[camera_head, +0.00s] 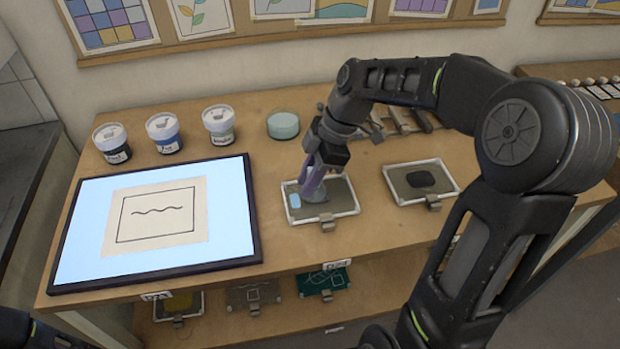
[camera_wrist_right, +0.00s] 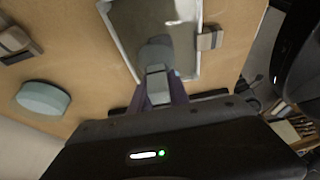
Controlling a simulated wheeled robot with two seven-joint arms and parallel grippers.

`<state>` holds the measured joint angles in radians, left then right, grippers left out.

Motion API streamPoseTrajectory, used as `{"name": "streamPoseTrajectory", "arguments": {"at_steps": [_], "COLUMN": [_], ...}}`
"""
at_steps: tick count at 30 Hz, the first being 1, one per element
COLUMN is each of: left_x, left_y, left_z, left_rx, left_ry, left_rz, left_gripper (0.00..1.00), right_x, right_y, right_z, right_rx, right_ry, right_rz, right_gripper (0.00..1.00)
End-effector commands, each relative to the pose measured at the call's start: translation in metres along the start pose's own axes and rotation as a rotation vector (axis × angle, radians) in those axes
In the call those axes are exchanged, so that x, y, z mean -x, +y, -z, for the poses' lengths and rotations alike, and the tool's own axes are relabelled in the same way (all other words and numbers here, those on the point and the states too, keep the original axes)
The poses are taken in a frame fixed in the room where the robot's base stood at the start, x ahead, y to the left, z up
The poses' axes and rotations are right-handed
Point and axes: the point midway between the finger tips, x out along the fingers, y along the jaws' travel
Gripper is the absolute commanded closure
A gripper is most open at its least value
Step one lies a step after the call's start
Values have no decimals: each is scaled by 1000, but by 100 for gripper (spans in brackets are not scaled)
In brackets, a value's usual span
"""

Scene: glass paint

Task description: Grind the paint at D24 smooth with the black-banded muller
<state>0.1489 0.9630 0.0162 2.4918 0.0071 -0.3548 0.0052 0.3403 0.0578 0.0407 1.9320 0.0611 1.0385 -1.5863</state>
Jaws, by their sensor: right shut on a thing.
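My right gripper (camera_head: 318,178) is shut on the muller from above. In the right wrist view the muller (camera_wrist_right: 156,53) shows between the fingers over the slab (camera_wrist_right: 192,17). The gripper hides much of the muller, and I cannot make out its band. The slab's tag is too small to read. My left gripper is not in view; only a bit of my left arm shows at the bottom left.
A second white-rimmed slab (camera_head: 395,195) with a dark patch lies to the right. A lit panel with a drawing (camera_head: 80,262) fills the table's left. Several lidded paint jars (camera_head: 164,133) and a round pale green dish (camera_head: 283,125) stand behind. A lower shelf (camera_head: 345,305) holds several plates.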

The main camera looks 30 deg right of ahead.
Motion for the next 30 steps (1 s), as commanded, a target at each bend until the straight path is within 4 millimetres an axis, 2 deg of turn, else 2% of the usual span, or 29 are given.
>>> {"name": "streamPoseTrajectory", "arguments": {"at_steps": [9,17,30], "left_x": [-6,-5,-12], "left_y": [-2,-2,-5], "left_z": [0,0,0], "left_rx": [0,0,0], "left_ry": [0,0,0], "left_rz": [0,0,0], "left_gripper": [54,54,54], "right_x": [-4,-2,-1], "right_y": [-11,-12,-22], "right_z": [7,8,-3], "right_rx": [0,0,0], "right_ry": [0,0,0], "right_rz": [4,2,0], "right_gripper": [100,100,100]}}
